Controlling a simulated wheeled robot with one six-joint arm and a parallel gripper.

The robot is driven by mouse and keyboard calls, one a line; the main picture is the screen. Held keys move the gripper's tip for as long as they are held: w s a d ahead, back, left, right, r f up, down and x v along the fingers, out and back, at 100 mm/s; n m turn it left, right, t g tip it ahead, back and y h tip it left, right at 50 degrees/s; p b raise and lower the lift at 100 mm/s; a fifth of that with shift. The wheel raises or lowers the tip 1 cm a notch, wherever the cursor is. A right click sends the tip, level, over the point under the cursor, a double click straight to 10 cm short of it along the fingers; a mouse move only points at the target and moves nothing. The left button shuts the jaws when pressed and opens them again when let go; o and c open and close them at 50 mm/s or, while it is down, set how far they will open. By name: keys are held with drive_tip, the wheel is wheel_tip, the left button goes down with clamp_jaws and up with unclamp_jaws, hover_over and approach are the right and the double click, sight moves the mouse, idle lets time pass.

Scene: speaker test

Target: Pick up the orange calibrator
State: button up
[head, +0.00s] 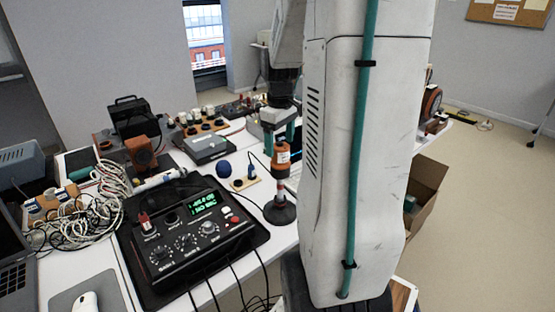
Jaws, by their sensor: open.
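The orange calibrator (282,153) is a short orange cylinder with a pale label. It is upright at the top of a dark stem with a round black base near the table's right edge. My gripper (279,137) points down with its teal fingers apart, just above and behind the calibrator in the head view. I cannot tell whether the fingers touch it. My white arm link hides much of the area to the right.
A black control box (190,238) with knobs and a green display fills the table front. A blue ball (224,169) and a small wooden board (245,183) lie left of the calibrator. Tangled cables (90,215) lie left. A cardboard box (428,185) stands at right.

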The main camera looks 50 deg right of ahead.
sight(280, 156)
wheel_tip(280, 156, down, 6)
drive_tip(key=shift+r, duration=0.15)
drive_tip(key=c, duration=1.3)
drive_tip(key=shift+c, duration=0.2)
drive_tip(key=shift+r, duration=0.15)
wheel_tip(280, 156, up, 10)
drive_tip(key=shift+f, duration=0.1)
drive_tip(key=shift+f, duration=0.1)
